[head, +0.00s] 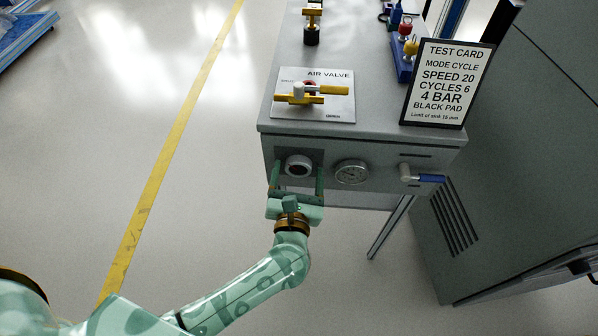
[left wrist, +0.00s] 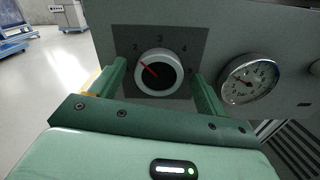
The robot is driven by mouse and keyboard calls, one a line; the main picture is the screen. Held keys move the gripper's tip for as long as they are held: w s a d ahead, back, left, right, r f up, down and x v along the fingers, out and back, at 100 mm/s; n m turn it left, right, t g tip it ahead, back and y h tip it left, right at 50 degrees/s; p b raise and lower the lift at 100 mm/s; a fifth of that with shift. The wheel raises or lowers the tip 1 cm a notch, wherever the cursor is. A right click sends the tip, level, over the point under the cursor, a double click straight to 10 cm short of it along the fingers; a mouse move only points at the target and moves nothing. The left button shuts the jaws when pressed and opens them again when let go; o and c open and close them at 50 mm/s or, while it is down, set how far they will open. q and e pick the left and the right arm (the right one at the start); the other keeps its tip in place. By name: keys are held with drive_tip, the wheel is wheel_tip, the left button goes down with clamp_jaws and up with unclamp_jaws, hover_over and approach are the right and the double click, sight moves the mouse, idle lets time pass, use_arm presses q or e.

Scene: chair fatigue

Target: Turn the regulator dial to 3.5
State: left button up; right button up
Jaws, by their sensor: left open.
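The regulator dial (head: 298,166) is a round knob with a white rim on the front panel of the grey cabinet. In the left wrist view the dial (left wrist: 159,73) has a dark face, and its red pointer points up-left, close to the 2. The marks 2, 3 and 4 show on the dark plate (left wrist: 192,42) around it. My left gripper (head: 297,182) is open, with one green finger on each side of the dial. Both fingers also show in the left wrist view (left wrist: 158,76); whether they touch the dial I cannot tell. My right gripper is not in view.
The yellow air valve (head: 311,93) and a test card (head: 446,82) reading 4 BAR are on top. A large grey cabinet (head: 515,150) stands at the right.

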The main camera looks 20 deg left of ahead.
use_arm(q)
drive_tip(key=shift+w, duration=0.3)
drive_tip(key=c, duration=1)
drive_tip(key=shift+o, duration=0.2)
drive_tip(key=shift+r+m, duration=0.1)
drive_tip(key=shift+m, duration=0.2)
